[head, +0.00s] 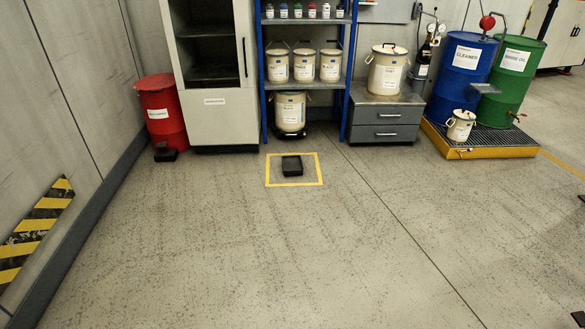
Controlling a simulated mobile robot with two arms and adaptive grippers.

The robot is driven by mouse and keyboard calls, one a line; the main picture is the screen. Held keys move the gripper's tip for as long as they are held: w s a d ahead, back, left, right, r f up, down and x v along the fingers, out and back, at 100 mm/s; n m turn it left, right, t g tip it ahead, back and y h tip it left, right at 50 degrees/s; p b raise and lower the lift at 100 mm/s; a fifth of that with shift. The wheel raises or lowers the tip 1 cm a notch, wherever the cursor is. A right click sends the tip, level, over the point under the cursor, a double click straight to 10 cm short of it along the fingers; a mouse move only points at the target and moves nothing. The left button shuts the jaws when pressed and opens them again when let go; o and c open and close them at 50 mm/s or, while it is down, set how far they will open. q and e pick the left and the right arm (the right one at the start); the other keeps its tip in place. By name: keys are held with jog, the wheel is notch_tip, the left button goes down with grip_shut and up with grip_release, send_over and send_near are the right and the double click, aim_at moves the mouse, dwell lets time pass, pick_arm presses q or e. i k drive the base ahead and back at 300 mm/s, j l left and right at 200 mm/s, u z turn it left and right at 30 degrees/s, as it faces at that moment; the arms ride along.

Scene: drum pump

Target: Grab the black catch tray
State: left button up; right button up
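A small black tray (292,166) lies on the floor inside a yellow taped square (310,178), in front of the blue shelf. It looks shallow and rectangular, and floor shows all around it. Neither of my grippers can be made out in the head view. Two small dark pieces are cut off at the right edge, and I cannot tell what they are.
A blue shelf rack (346,70) with cream pails stands behind the tray, between a pale cabinet (216,118) and a grey drawer unit (385,122). A red bin (162,108) is left. Blue (463,80) and green (507,90) drums stand right. The foreground floor is clear.

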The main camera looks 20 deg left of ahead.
aim_at(292, 166)
jog(key=i+j+u, duration=0.25)
jog(key=i, duration=0.15)
jog(key=i+u, duration=0.25)
jog(key=i, duration=0.15)
jog(key=i+z, duration=0.15)
jog(key=i, duration=0.4)
jog(key=i+j+z, duration=0.1)
jog(key=i, duration=0.4)
jog(key=i+j+z, duration=0.15)
jog(key=i, duration=0.4)
jog(key=i+j+z, duration=0.1)
jog(key=i+j, duration=0.15)
jog(key=i, duration=0.25)
jog(key=i+l+z, duration=0.2)
jog(key=i, duration=0.85)
jog(key=i+z, duration=0.15)
jog(key=i, duration=0.95)
jog(key=i+u, duration=0.25)
jog(key=u, duration=0.15)
jog(key=i+u, duration=0.3)
jog(key=u, duration=0.15)
jog(key=i+l+u, duration=0.15)
jog(key=u, duration=0.25)
jog(key=i+l+u, duration=0.25)
jog(key=u, duration=0.2)
jog(key=i, duration=0.05)
